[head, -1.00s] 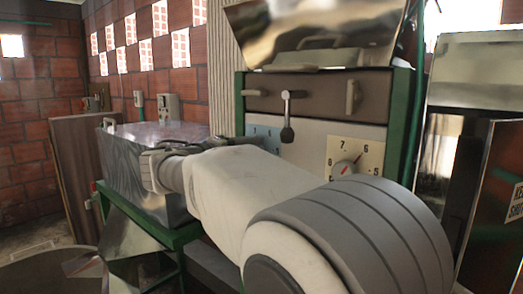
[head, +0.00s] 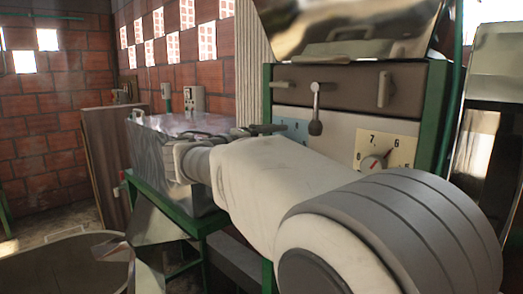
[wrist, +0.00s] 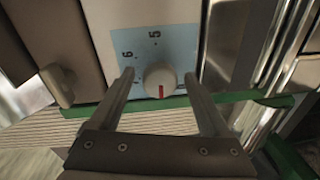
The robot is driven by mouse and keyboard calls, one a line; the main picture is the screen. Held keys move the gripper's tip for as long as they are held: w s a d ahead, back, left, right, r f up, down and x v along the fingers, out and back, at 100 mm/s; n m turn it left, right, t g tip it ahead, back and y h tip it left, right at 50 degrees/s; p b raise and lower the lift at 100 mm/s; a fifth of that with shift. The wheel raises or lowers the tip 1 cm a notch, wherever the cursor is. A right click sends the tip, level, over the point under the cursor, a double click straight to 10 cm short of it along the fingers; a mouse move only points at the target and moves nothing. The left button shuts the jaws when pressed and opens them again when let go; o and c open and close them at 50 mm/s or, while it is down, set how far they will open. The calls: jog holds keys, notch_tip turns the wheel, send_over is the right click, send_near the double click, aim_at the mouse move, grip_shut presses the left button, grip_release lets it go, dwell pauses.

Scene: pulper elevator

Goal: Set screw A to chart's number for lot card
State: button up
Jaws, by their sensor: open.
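A white round knob (wrist: 160,80) with a red pointer mark sits on a light-blue dial plate (wrist: 183,50) in the wrist view. The numbers 5 and 6 show on the plate; the red mark points toward the bottom of the picture. My gripper (wrist: 159,74) is open, with one finger on each side of the knob and gaps between. In the head view the blue plate (head: 292,127) is partly hidden behind my arm. A second, cream dial plate (head: 398,150) has a knob with a red pointer (head: 374,163). No letter A, chart or lot card is readable.
A lever with a dark knob (head: 316,127) hangs between the two dial plates. A handle (wrist: 58,86) stands out left of the blue plate in the wrist view. A green frame (head: 438,110) edges the machine. A metal box (head: 175,130) stands at left.

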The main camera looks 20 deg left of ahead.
jog(key=b+v, duration=0.1)
jog(key=v, duration=1.5)
jog(key=shift+s, duration=0.15)
jog(key=shift+a, duration=0.15)
